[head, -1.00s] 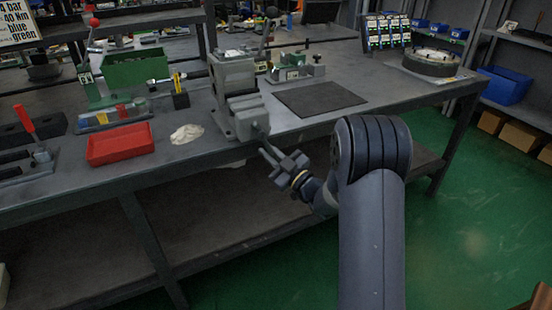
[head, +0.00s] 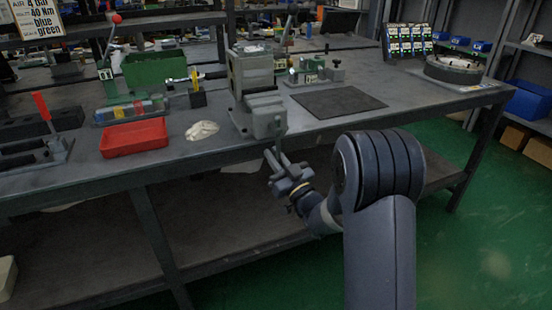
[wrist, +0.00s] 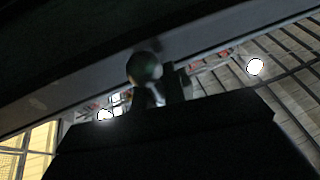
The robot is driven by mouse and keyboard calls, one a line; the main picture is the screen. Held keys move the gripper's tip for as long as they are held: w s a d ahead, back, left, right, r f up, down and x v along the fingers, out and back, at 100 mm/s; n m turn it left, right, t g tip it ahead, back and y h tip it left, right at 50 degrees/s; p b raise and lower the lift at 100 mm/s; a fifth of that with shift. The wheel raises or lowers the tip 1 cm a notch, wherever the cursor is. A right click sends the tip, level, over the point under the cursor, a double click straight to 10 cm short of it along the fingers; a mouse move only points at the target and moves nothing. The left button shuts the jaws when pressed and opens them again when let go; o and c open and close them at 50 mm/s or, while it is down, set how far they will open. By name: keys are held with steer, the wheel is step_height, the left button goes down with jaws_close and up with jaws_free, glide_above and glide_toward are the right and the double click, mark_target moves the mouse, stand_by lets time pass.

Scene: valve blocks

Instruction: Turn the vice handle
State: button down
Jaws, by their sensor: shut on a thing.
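The grey vice (head: 262,102) stands at the front edge of the workbench in the head view. Its handle shows only in small part, just below the front jaw. My gripper (head: 276,156) is in front of the bench edge, below the vice's front, with its fingers pointing up towards it. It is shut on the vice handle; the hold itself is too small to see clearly. In the wrist view, a round dark knob (wrist: 145,67), which looks like the handle's end, stands just beyond the dark gripper body. The fingertips are hard to make out there.
On the bench (head: 330,135), a red tray (head: 134,138) and a pale cloth (head: 202,131) lie left of the vice, and a dark mat (head: 338,101) lies right of it. The bench edge is close above my gripper. Green floor lies open at the right.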

steer(key=c, duration=1.5)
jaws_free()
steer(key=v, duration=1.1)
steer(key=shift+w, duration=0.1)
steer(key=shift+n, duration=0.3)
steer(key=x, duration=1)
steer(key=shift+w+a+r, duration=0.1)
steer(key=shift+w+r, duration=0.1)
steer(key=shift+w, duration=0.15)
